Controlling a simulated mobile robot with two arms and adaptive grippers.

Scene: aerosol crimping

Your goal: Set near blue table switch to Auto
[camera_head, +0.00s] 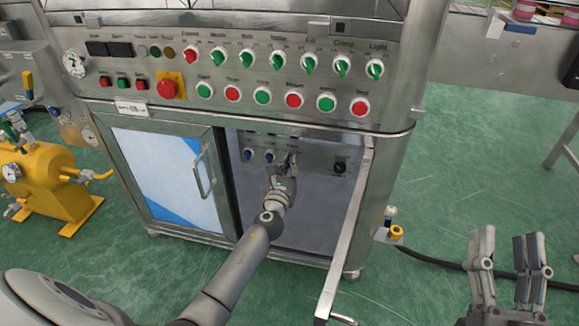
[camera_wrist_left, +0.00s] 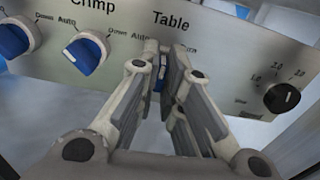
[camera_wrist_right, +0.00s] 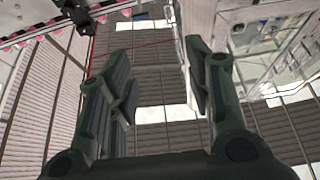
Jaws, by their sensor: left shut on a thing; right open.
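The blue Table switch (camera_wrist_left: 159,72) sits under the "Table" label on the lower panel (camera_head: 318,155) inside the open cabinet. "Auto" is printed at its upper left and another word at its right. My left gripper (camera_head: 288,162) reaches into the cabinet. In the left wrist view, its fingers (camera_wrist_left: 161,60) are shut on this switch, one on each side. Only a narrow blue part of the knob shows, roughly upright; its exact pointing is hidden. My right gripper (camera_head: 508,245) is open and empty, at the lower right outside the cabinet.
The blue Crimp switch (camera_wrist_left: 86,53) and another blue switch (camera_wrist_left: 13,38) are left of the Table switch. A black dial (camera_wrist_left: 282,98) is at the right. The open door (camera_head: 345,240) stands right of my left arm. Main-panel buttons (camera_head: 232,93) are above.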

